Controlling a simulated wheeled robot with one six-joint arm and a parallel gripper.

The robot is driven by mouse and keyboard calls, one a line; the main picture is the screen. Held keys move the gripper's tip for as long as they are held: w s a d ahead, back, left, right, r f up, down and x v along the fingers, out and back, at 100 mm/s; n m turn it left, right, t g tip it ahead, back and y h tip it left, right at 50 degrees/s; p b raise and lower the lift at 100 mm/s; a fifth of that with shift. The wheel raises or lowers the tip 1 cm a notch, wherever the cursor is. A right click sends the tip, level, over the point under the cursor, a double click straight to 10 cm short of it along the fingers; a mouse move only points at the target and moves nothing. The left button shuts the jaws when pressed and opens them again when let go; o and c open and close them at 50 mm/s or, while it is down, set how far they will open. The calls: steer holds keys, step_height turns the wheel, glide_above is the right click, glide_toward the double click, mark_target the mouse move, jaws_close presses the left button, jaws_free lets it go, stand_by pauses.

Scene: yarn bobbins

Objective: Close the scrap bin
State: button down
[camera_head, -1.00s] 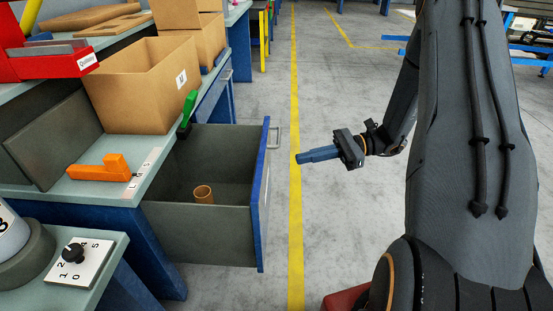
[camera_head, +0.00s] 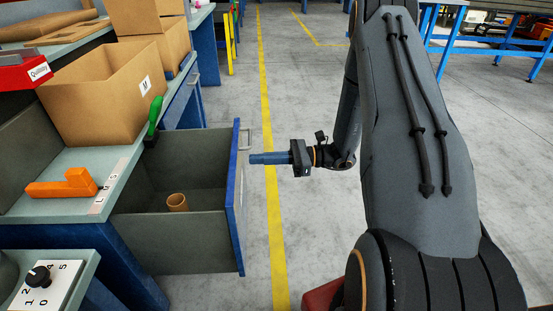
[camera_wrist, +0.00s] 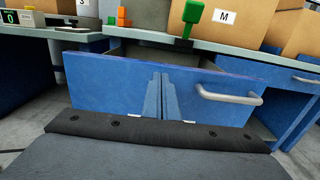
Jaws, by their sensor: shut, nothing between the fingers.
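The scrap bin (camera_head: 172,243) is a grey drawer under the bench, pulled well out, with a blue front panel (camera_head: 239,200). A brown cardboard tube (camera_head: 177,202) stands inside it. In the wrist view the blue front (camera_wrist: 110,83) fills the middle, with a metal bar handle (camera_wrist: 228,97) to the right. My gripper (camera_head: 251,158) is shut and empty. It points left at the drawer front from the aisle side, close to the handle (camera_head: 247,136) in the head view. In the wrist view the fingers (camera_wrist: 160,100) overlap the panel left of the handle; contact cannot be told.
The bench top (camera_head: 125,160) carries an orange block-shaped handle (camera_head: 62,185), an upright green handle (camera_head: 153,117) and an open cardboard box (camera_head: 95,100). A dial panel (camera_head: 45,285) sits at the lower left. The floor aisle with a yellow line (camera_head: 272,220) is clear.

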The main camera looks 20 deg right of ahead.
steer(key=x, duration=0.3)
steer(key=shift+a, duration=0.1)
steer(key=shift+w+a, duration=0.1)
stand_by(0.3)
